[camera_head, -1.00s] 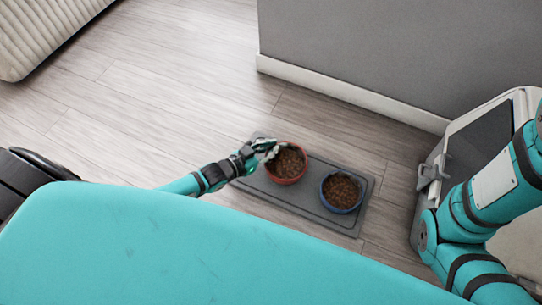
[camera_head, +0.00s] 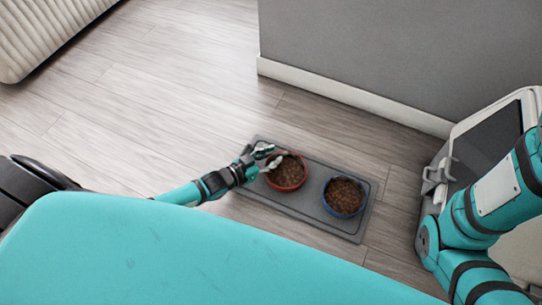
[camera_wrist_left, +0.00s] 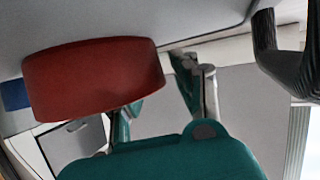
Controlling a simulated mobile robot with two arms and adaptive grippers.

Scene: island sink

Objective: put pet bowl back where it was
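The red pet bowl (camera_head: 287,176), full of brown kibble, stands upright on the left part of a grey mat (camera_head: 296,206) on the floor. A blue bowl (camera_head: 343,197) of kibble stands on the mat to its right. My left gripper (camera_head: 268,157) is at the red bowl's upper left rim, with its fingers spread apart. In the left wrist view the red bowl (camera_wrist_left: 92,80) fills the left, partly hiding one finger; the other finger stands apart to its right. Whether a finger touches the bowl is unclear.
A grey wall with a white baseboard (camera_head: 350,97) stands behind the mat. A white unit with a dark panel (camera_head: 485,145) stands at the right, close to my right arm. The wooden floor (camera_head: 160,105) at the left is clear up to a ribbed pale piece (camera_head: 45,30).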

